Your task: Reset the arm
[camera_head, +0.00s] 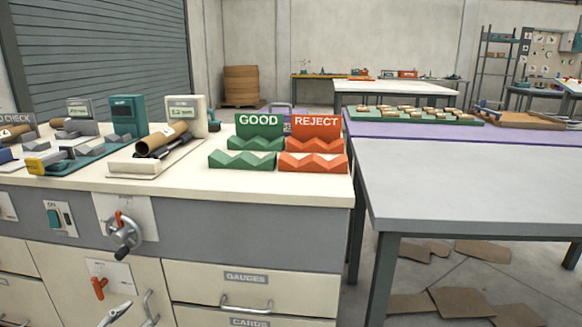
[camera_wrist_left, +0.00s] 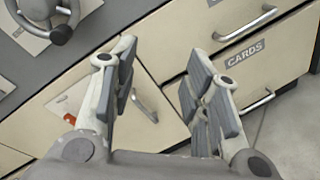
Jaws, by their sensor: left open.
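My left gripper (camera_wrist_left: 155,95) is open and empty in the left wrist view, with its two fingers spread apart in front of the workbench's lower doors and drawers. In the head view only a small grey part of what looks like my left gripper (camera_head: 115,314) shows at the bottom edge, near the cabinet door. My right gripper is not in either view. The wheel also shows at the top left of the left wrist view (camera_wrist_left: 42,12).
On the bench stand gauges, a cardboard tube (camera_head: 161,139), a green GOOD rack (camera_head: 243,159) and a red REJECT rack (camera_head: 314,161). Drawers marked GAUGES (camera_head: 250,288) and CARDS have protruding handles. A grey table (camera_head: 460,180) stands right; cardboard (camera_head: 460,302) lies on the floor.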

